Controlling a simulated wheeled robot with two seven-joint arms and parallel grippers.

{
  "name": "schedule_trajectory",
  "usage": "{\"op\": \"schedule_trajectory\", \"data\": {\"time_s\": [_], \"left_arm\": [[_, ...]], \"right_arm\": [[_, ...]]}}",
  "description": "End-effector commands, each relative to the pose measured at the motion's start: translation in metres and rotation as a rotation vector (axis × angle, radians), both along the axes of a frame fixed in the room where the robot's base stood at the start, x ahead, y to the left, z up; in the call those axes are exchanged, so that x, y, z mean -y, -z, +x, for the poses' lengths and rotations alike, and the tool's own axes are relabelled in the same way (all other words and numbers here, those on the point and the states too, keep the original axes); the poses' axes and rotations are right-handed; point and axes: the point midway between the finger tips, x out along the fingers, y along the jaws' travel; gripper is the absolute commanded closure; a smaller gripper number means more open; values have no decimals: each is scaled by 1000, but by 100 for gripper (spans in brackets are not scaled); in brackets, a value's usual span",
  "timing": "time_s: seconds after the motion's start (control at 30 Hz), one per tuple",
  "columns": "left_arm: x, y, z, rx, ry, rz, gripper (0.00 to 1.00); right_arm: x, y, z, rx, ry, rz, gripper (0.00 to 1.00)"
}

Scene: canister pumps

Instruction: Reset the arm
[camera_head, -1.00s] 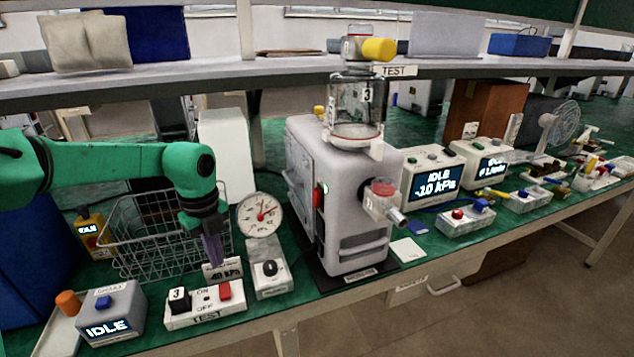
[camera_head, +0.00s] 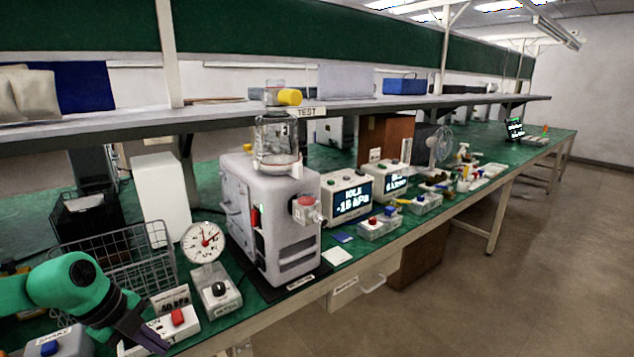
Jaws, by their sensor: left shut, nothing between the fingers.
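My left arm (camera_head: 72,287) is green and comes in low at the left edge. Its dark gripper (camera_head: 158,346) is shut and empty, pointing down and right in front of the white switch box with the red button (camera_head: 177,317). It hides part of that box, and I cannot tell whether it touches it. My right gripper is not in view. The grey pump machine (camera_head: 268,225) with a clear canister (camera_head: 277,138) and yellow cap (camera_head: 289,97) stands upright to the right of my arm.
A dial gauge (camera_head: 203,242) and a knob box (camera_head: 219,291) stand between my gripper and the machine. A wire basket (camera_head: 120,257) is behind my arm. A box with a blue button (camera_head: 50,347) is at lower left. A shelf (camera_head: 400,104) runs above the bench.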

Motion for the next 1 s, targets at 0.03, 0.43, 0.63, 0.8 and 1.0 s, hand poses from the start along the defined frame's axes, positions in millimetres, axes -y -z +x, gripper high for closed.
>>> {"op": "schedule_trajectory", "data": {"time_s": [0.03, 0.43, 0.63, 0.8, 1.0], "left_arm": [[7, 6, 3, 43, -16, -60, 100], [21, 25, 42, 579, -584, -514, 100], [-16, 77, -2, 571, -1236, -490, 100], [-5, 122, -59, 341, -1537, -395, 100], [33, 150, -117, 39, -1691, -317, 100]], "right_arm": [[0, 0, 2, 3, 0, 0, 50], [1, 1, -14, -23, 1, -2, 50], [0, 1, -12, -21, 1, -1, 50], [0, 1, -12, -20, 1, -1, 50], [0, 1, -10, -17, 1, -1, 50]]}}
